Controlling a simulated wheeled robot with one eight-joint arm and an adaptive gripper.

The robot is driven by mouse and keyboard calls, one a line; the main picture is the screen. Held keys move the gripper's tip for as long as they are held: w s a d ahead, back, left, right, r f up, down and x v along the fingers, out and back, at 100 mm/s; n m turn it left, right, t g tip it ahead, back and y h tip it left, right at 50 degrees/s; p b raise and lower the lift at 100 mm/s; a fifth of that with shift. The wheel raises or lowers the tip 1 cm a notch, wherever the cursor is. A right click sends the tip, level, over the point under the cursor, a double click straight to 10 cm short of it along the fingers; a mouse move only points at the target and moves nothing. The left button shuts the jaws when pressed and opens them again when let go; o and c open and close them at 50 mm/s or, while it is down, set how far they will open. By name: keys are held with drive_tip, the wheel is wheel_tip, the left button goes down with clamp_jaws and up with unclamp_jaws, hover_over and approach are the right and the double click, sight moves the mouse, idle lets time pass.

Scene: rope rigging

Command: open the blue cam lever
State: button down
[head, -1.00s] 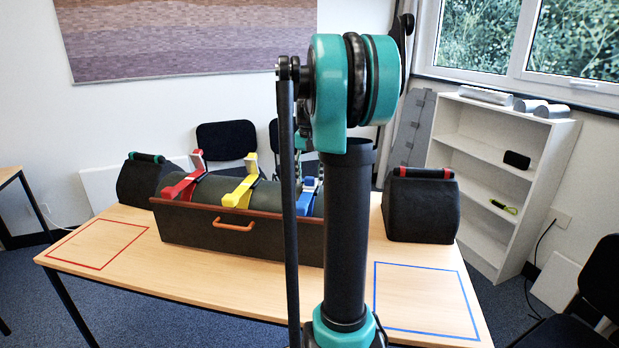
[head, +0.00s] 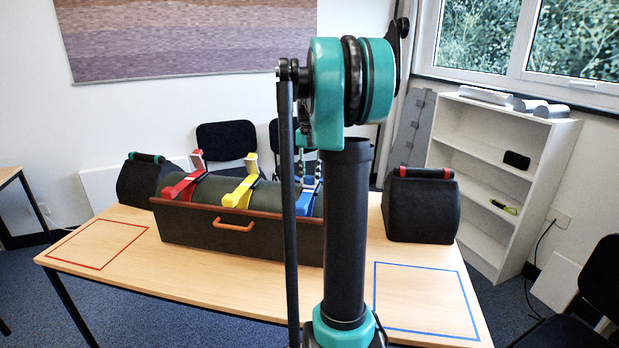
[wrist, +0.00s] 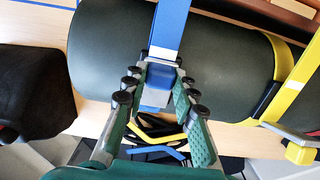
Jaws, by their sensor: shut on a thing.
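The blue cam lever (wrist: 156,97) is between the fingers of my gripper (wrist: 161,76) in the wrist view. The fingers are shut on it from both sides. Its blue strap (wrist: 170,28) runs over a dark green cylinder (wrist: 110,50). In the head view, only a bit of the blue strap and lever (head: 317,203) shows beside my arm, which hides most of it and most of my gripper.
A yellow lever (head: 240,190) and a red lever (head: 183,185) sit on the same cylinder, inside a dark trough (head: 200,230). Dark blocks with handles stand at left (head: 140,182) and right (head: 420,208). The table's front corners are clear, marked with red and blue outlines.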

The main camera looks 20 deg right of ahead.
drive_tip(key=shift+w+d+r+g+y, duration=0.25)
drive_tip(key=shift+w+r+g+y, duration=0.25)
drive_tip(key=shift+g, duration=0.35)
drive_tip(key=shift+w+d+r+g+y, duration=0.3)
drive_tip(key=shift+g+y, duration=0.3)
drive_tip(key=shift+g, duration=0.25)
drive_tip(key=c, duration=1.2)
unclamp_jaws()
drive_tip(key=shift+r, duration=0.1)
drive_tip(key=v, duration=1.2)
drive_tip(key=shift+s, duration=0.1)
drive_tip(key=shift+c, duration=0.3)
